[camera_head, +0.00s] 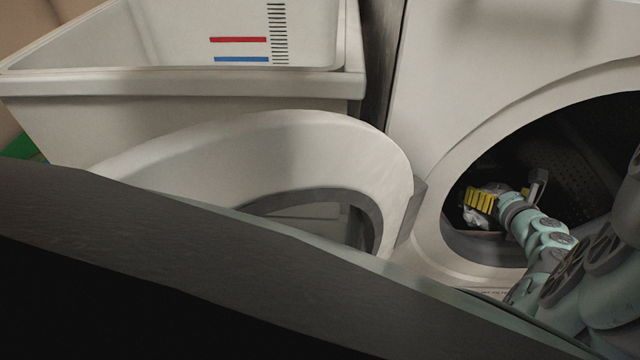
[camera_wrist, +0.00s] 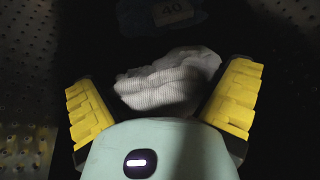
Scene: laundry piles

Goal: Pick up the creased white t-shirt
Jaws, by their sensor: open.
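My gripper (camera_head: 481,201) is inside the dark drum of the front-loading washer. Its yellow fingers are spread wide and hold nothing. In the wrist view, a crumpled white cloth (camera_wrist: 168,84) with fine ribs lies ahead, between the two fingers (camera_wrist: 162,95). A gap shows at the left finger; the cloth's right side comes close to the right finger, and I cannot tell if they touch. In the head view, white cloth (camera_head: 476,217) shows just below the fingers. Its full shape is hidden, so I cannot tell for sure that it is the t-shirt.
A dark bluish item with a tag marked 40 (camera_wrist: 173,12) lies beyond the cloth. The perforated drum wall (camera_wrist: 25,110) is close on the left. The washer's round door (camera_head: 270,140) stands open at left, below a white basin (camera_head: 180,85).

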